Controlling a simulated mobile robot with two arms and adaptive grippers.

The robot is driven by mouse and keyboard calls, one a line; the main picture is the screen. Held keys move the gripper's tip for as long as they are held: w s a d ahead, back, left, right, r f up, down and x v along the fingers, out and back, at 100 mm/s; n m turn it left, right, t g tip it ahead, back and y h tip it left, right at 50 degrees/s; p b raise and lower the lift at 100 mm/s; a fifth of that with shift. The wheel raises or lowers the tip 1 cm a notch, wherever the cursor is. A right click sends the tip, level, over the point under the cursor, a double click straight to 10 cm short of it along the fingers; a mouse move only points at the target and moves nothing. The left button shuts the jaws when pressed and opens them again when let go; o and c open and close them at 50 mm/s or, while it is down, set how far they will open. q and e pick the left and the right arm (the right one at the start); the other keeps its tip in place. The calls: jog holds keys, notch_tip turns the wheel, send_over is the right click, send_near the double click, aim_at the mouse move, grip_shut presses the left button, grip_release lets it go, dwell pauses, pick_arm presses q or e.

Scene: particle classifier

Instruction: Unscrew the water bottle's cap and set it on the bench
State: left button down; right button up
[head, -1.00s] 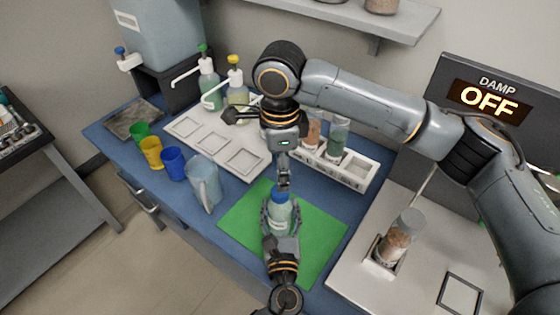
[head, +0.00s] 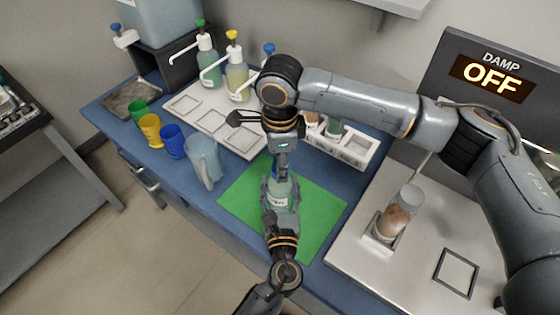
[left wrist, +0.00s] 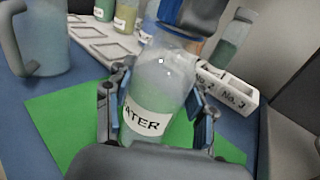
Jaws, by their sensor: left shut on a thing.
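The water bottle (head: 280,192) stands upright over the green mat (head: 318,215), clear with pale contents. Its label shows in the left wrist view (left wrist: 150,118). My left gripper (head: 279,198) is shut around its body from the near side. The blue cap (left wrist: 180,14) is at the bottle's top, at the upper edge of the left wrist view. In the head view it is mostly hidden by my right gripper (head: 281,164), which points down at it from above. I cannot tell whether the right fingers are closed on the cap, or whether cap and neck touch.
A clear jug (head: 204,160) and green, yellow and blue cups (head: 172,141) stand left of the mat. Pump bottles (head: 238,82) and a white tray (head: 215,122) are behind. A white rack (head: 345,148) is behind right. A machine with a jar (head: 400,212) is at right.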

grip_shut()
